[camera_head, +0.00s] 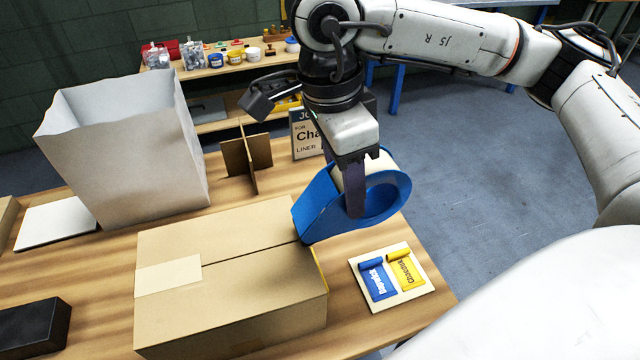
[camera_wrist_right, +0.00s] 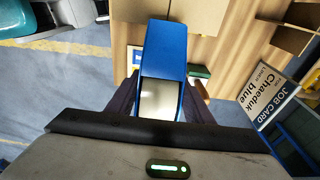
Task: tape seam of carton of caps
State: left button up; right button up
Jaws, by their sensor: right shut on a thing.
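A closed cardboard carton (camera_head: 230,300) stands on the table, with a seam running across its top. A pale strip or label (camera_head: 168,276) lies over the left part of the top. My right gripper (camera_head: 355,205) is shut on a blue tape dispenser (camera_head: 318,207) and holds it at the carton's right edge, near the seam's end. I cannot tell whether the dispenser touches the carton. The dispenser and its pale roll also show in the right wrist view (camera_wrist_right: 166,50). My left gripper is not in view.
A tall grey-white open bag or bin (camera_head: 125,150) stands behind the carton. A cardboard divider (camera_head: 246,160) and a job card (camera_head: 306,135) stand behind the dispenser. A pad with blue and yellow tags (camera_head: 420,291) lies right of the carton. A black block (camera_head: 35,325) lies at left.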

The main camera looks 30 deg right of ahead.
jog(key=w+a, duration=0.4)
jog(key=a, duration=1.4)
jog(key=shift+w+b, duration=0.15)
jog(key=shift+b, duration=0.25)
jog(key=shift+f+b, duration=0.6)
jog(key=shift+b, duration=0.05)
jog(key=shift+d, duration=0.1)
jog(key=shift+s+d+b, duration=0.2)
jog(key=shift+d+b, duration=0.15)
jog(key=shift+d, duration=0.45)
jog(key=shift+s+d+b, duration=0.2)
jog(key=shift+d+b, duration=0.15)
jog(key=shift+d, duration=0.4)
jog(key=shift+d+f, duration=0.1)
jog(key=shift+d, duration=0.05)
